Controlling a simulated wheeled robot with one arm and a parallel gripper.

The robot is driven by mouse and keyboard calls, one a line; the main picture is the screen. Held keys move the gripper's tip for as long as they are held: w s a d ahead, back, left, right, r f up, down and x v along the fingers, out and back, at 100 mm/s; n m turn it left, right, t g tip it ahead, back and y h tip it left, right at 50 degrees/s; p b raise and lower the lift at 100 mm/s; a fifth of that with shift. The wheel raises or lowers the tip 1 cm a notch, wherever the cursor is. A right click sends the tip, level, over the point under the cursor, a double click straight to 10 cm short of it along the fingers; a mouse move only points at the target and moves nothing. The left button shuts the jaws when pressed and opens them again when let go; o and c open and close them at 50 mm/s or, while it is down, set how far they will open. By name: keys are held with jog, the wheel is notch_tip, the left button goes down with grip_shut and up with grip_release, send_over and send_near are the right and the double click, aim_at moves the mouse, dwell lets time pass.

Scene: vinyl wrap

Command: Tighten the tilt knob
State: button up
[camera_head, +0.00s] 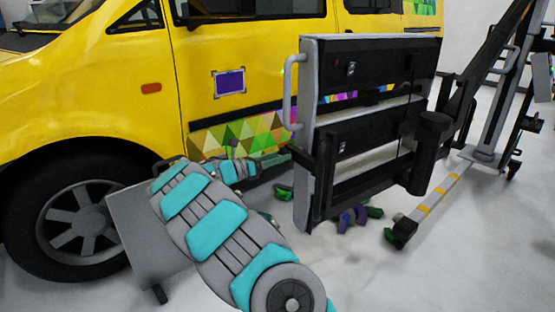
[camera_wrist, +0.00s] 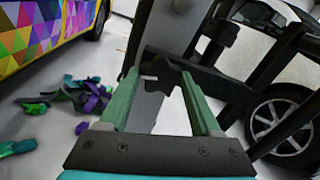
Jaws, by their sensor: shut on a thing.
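The lift stand's black and grey tilting frame (camera_head: 375,125) stands tilted in the middle of the head view. My gripper (camera_head: 286,158) reaches the left side of this frame, at its lower half. In the wrist view my two green fingers (camera_wrist: 160,80) point forward on either side of a dark part at the frame's edge, which I take to be the tilt knob (camera_wrist: 156,67). The fingers are closed on it, with a gap between them filled by this part. The knob's full shape is hidden by the fingers and the frame. In the head view I cannot make it out clearly.
A yellow van (camera_head: 240,60) with a colourful triangle wrap stands close behind my arm. Green and purple scraps (camera_head: 352,216) lie on the floor under the frame. The stand's low leg (camera_head: 437,200) and upright (camera_head: 500,90) are at the right. A grey handle (camera_head: 289,90) sticks out at the frame's left.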

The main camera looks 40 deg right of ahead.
jog(key=shift+f+m+b, duration=0.1)
jog(key=shift+m+b, duration=7.9)
jog(key=shift+m, duration=2.5)
jog(key=o, duration=1.4)
jog(key=shift+c, duration=0.2)
jog(key=shift+a, duration=0.15)
